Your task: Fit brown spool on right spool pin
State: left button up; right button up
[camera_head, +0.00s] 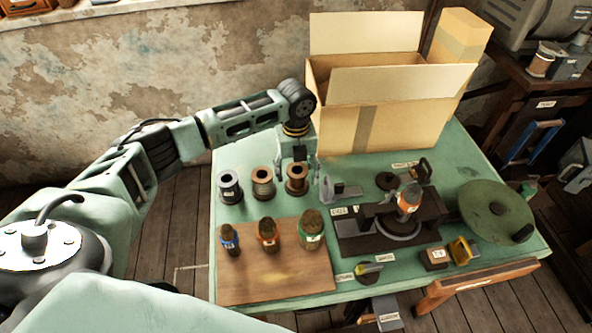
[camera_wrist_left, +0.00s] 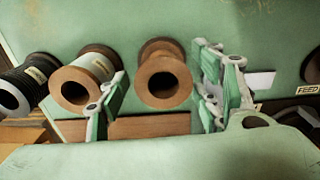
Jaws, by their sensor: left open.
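The brown spool (camera_head: 297,179) stands upright at the right end of a row of three spools on the green table. It also shows in the left wrist view (camera_wrist_left: 163,75). My left gripper (camera_head: 299,163) is open at the brown spool, pointing down from behind it. In the left wrist view my left gripper (camera_wrist_left: 157,103) has one finger on each side of the brown spool, with visible gaps. I cannot clearly make out the right spool pin. My right gripper is not in view.
A spool with a lighter winding (camera_head: 263,184) and a dark-and-white spool (camera_head: 230,186) stand to the left. A wooden board (camera_head: 275,280) with several bottles lies in front. A grey bracket (camera_head: 340,190) and the dark press (camera_head: 375,238) stand to the right. A cardboard box (camera_head: 385,110) stands behind.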

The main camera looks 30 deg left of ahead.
pick_arm(q)
notch_tip(320, 180, up, 12)
dwell(0.6)
notch_tip(320, 180, up, 8)
jog(key=p, duration=0.9)
